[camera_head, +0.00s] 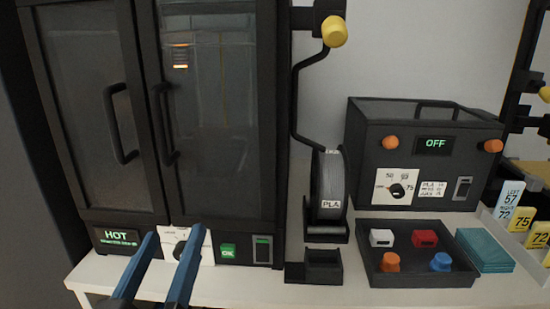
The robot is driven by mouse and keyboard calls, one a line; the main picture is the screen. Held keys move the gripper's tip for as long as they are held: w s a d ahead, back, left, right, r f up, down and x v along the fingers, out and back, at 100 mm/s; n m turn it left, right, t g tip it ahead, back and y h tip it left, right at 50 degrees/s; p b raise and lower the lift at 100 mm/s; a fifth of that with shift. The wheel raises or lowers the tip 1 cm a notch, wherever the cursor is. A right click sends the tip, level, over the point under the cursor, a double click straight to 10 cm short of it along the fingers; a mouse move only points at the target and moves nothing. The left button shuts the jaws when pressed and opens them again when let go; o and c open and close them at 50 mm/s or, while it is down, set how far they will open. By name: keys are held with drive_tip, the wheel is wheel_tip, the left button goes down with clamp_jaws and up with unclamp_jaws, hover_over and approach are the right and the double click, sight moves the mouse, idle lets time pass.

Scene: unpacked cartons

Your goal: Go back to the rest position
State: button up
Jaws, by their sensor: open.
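My gripper (172,262) reaches in from the bottom edge at lower left, with two blue fingers apart and nothing between them. It is in front of the lower panel of a large black cabinet (265,150), and the fingers partly cover a dial on a white plate (205,252). I cannot tell whether the fingers touch the dial. The cabinet's two glass doors look closed. Its display reads HOT (117,236), and a green OK label (228,251) sits right of the dial.
A spool marked PLA (328,190) stands mid-bench. Right of it are a dark box with an OFF display (425,160), a black tray (420,275) with several coloured knobbed pieces, teal sheets (484,249) and number cards (520,218). The white bench front (330,298) is clear.

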drive_tip(key=s+d+r+m+t, duration=0.2)
drive_tip(key=d+r+t, duration=0.2)
drive_tip(key=d+r, duration=0.55)
drive_tip(key=s+d+r+m+t, duration=0.1)
drive_tip(key=s+d+r+t, duration=0.2)
drive_tip(key=r, duration=1.2)
wheel_tip(320, 180, up, 25)
drive_tip(key=p, duration=2.4)
drive_tip(key=shift+w+d+t, duration=0.2)
drive_tip(key=shift+w+t, duration=0.05)
drive_tip(key=shift+t, duration=0.05)
drive_tip(key=shift+f, duration=0.1)
